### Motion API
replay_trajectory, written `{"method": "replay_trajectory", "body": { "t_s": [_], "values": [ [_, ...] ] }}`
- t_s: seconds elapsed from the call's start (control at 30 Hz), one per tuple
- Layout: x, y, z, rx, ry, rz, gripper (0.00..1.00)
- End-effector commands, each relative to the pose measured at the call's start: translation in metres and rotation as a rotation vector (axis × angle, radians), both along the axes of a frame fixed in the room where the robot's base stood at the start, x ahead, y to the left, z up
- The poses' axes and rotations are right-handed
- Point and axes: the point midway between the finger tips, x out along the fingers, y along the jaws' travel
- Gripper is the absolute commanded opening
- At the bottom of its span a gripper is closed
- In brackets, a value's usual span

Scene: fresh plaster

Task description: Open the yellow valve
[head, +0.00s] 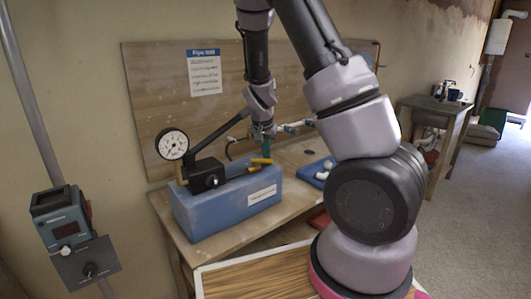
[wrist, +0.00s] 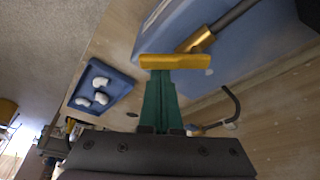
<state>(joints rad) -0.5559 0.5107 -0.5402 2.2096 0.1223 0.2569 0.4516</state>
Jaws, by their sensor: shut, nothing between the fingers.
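The yellow valve (head: 260,161) is a small T-shaped handle on a stem at the right end of the blue tank (head: 225,205). In the wrist view its yellow crossbar (wrist: 175,61) lies across the picture, with the stem running up and right to a grey rod. My gripper (head: 267,150) points down just above the handle. In the wrist view its green fingers (wrist: 160,80) are together, with their tips at the crossbar's lower edge. Nothing shows between them. I cannot tell whether the tips touch the handle.
A pressure gauge (head: 172,144) and a black pump block (head: 206,174) stand at the tank's left. A blue tray (wrist: 103,86) with white fittings lies on the wooden bench beside the tank. A wooden board (head: 150,90) with a paper sheet stands behind.

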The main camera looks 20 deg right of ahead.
Motion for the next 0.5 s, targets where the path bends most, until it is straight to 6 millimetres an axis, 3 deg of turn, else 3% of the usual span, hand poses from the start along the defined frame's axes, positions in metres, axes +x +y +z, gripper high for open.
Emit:
{"method": "replay_trajectory", "body": {
  "t_s": [0.5],
  "values": [
    [-0.019,0.010,-0.001,-0.002,0.001,-0.456,0.00]
  ]
}}
